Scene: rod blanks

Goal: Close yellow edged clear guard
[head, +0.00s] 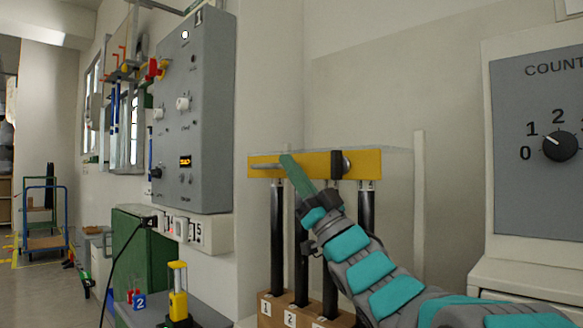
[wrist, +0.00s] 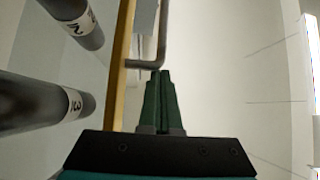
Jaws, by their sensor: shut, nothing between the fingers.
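The clear guard has a yellow edge bar (head: 365,163) that runs across above the rods in the head view. Its clear panel is faint and seems to reach back from the bar, roughly level. In the wrist view the fingertips (wrist: 161,74) are together, just beside the yellow edge (wrist: 122,60). A bent grey rod (wrist: 162,40) lies right at the tips; I cannot tell whether they touch.
Several dark rods (head: 277,225) stand upright in a numbered wooden block (head: 268,307) below the bar. A grey control panel (head: 195,110) is on the left, a dial panel (head: 540,140) on the right. A white post (head: 419,200) stands right of the guard.

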